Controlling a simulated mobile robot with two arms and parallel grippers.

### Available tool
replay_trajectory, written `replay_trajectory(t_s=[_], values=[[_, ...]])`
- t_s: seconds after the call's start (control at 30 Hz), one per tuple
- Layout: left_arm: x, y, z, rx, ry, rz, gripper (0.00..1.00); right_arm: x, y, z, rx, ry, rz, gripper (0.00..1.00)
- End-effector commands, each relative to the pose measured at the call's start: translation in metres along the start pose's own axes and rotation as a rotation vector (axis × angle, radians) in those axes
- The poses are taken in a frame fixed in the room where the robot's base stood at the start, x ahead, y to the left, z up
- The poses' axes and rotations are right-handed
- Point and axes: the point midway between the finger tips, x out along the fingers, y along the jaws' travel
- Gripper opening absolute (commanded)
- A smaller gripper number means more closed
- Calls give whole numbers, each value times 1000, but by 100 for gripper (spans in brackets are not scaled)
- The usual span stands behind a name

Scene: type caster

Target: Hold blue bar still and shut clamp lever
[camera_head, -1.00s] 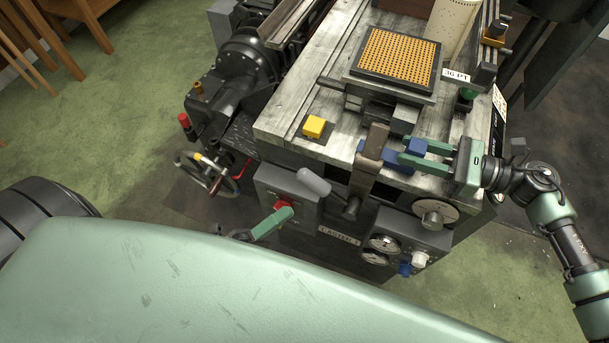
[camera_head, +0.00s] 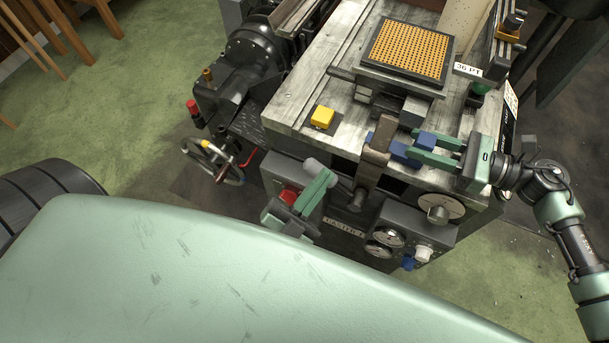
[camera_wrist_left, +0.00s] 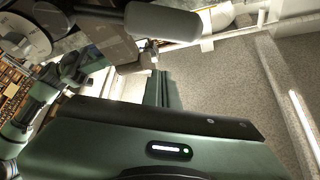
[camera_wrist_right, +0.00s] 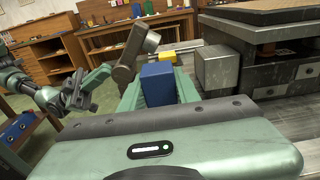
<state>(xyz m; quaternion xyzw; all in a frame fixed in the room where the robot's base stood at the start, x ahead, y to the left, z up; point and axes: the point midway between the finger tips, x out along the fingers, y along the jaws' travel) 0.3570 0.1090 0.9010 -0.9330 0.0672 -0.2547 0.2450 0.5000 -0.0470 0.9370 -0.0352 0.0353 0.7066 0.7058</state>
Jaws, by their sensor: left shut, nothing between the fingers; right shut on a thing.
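The blue bar (camera_head: 399,152) lies on the pale machine bed by a brown clamp piece (camera_head: 376,158). My right gripper (camera_head: 420,148) is shut on the blue bar, which also shows between its fingers in the right wrist view (camera_wrist_right: 157,84). The lever with a rounded grey handle (camera_head: 316,166) is at the machine's front. My left gripper (camera_head: 322,182) is shut and empty, just in front of this handle and partly covering it. In the left wrist view the grey handle (camera_wrist_left: 163,22) lies beyond the shut fingertips (camera_wrist_left: 158,76); I cannot tell whether they touch.
A yellow block (camera_head: 322,117) sits on the bed, and an orange perforated plate (camera_head: 411,50) stands behind. A red part (camera_head: 288,196) is beside my left gripper. Dials (camera_head: 440,208) and a handwheel (camera_head: 213,160) project from the machine. Green floor is open at left.

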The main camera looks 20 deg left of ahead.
Motion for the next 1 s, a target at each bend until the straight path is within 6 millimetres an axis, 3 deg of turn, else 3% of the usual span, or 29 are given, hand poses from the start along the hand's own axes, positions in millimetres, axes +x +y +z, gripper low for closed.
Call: replay_trajectory(t_s=[0.07, 0.17, 0.33, 1.0], values=[[17, 0, -1, 0, 3, -3, 0, 0, 0, 0, 0, 0, 0, 0], [7, 0, 19, 2, -3, 3, 0, 0, 0, 0, 0, 0, 0, 0], [1, 0, 34, 1, -1, 1, 0, 0, 0, 0, 0, 0, 0, 0], [-3, 0, 43, -38, -2, -23, 0, 0, 0, 0, 0, 0, 0, 0]])
